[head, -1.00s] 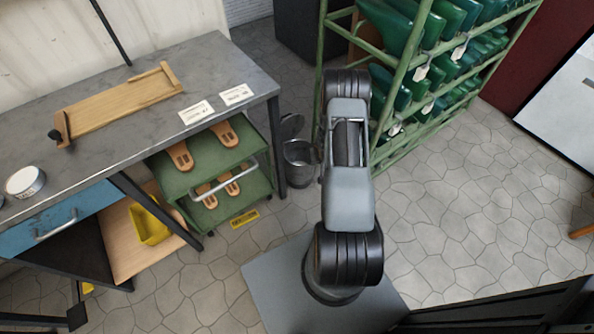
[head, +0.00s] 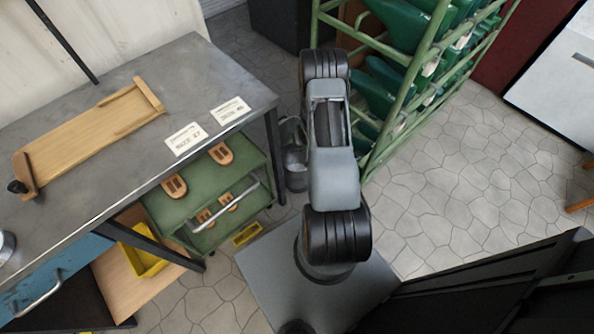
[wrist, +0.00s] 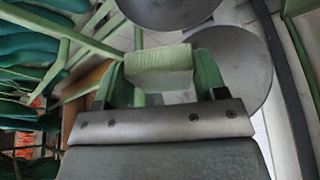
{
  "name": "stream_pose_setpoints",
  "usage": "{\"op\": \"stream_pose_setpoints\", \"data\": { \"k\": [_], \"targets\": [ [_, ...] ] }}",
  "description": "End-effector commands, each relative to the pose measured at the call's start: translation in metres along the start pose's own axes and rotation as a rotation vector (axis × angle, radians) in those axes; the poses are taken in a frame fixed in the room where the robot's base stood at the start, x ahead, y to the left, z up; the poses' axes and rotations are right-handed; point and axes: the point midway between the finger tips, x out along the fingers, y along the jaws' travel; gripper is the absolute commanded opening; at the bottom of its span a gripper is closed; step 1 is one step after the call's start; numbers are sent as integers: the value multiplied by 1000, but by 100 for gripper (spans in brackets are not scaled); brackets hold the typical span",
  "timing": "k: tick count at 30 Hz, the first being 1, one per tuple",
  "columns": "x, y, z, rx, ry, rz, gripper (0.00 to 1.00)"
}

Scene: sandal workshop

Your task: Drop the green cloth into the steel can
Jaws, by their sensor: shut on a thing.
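My gripper (wrist: 160,78) shows in the wrist view, its two green fingers shut on the pale green cloth (wrist: 158,58), a small folded block. In the head view my arm hides the gripper and cloth. The steel can (head: 295,168) stands on the floor between the workbench and the green rack, partly covered by my arm, with a round lid raised at its back. In the wrist view two round grey metal shapes, apparently the can and its lid, lie beyond the cloth; I cannot tell which is which. The cloth overlaps the lower one in the picture.
The workbench (head: 205,65) with a wooden board (head: 90,135) and labels stands left. A green cart (head: 180,208) holding wooden soles is under it, beside the can. The green rack (head: 427,55) with green shoe forms stands close right of my arm.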

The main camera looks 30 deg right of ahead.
Motion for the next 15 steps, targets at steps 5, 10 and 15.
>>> {"op": "stream_pose_setpoints", "data": {
  "k": [5,10,15],
  "targets": [
    [22,-3,9,-5,0,-2,39],
    [38,-2,16,-4,0,-2,39],
    [46,-1,18,-3,1,-1,39]
  ]
}}
